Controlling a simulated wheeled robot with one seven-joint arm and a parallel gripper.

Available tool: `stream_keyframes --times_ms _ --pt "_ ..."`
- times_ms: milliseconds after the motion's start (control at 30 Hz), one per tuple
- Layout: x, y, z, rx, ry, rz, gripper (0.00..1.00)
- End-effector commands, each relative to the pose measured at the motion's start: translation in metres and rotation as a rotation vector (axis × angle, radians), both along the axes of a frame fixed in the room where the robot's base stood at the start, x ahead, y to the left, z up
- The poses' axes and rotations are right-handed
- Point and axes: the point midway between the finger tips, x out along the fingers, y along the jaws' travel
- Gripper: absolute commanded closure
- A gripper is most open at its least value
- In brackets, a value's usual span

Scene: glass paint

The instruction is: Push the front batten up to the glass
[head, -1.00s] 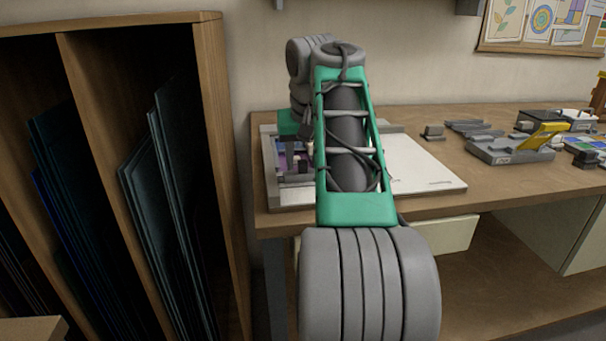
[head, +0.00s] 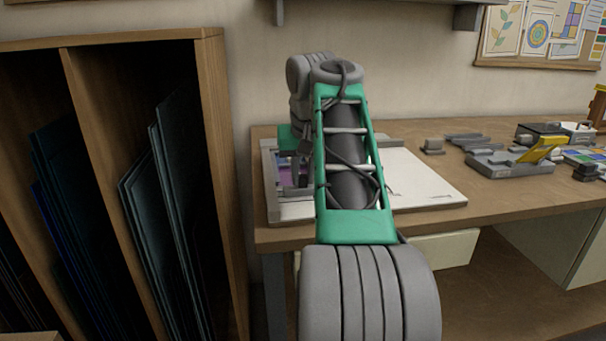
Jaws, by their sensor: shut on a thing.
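A white board (head: 425,180) with grey edge strips lies on the workbench. The glass (head: 283,170), tinted purple, shows at the board's left part, partly covered by my arm. My gripper (head: 302,184) points down over the board's left part, beside the glass on its near side. It is shut on a small grey piece that seems to be the front batten (head: 296,193). The fingertips are small and dark here, and my forearm hides the batten's right part. I cannot tell whether the batten touches the glass.
A wooden rack (head: 215,120) with upright dark glass sheets stands left of the bench. Grey tools and a yellow-topped device (head: 515,158) lie on the bench at right. The bench (head: 400,221) is clear along its front edge. A shelf bracket hangs on the wall above.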

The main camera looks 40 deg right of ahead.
Motion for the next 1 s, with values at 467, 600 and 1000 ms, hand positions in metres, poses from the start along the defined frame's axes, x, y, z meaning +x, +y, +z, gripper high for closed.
stream_keyframes --times_ms 467,600,1000 --pt "0.0000 0.0000 -0.0003 0.000 0.001 0.000 1.00" --pt "0.0000 0.0000 -0.0004 0.000 0.001 0.000 1.00" --pt "0.0078 -0.0044 0.0008 0.002 0.002 0.000 1.00"
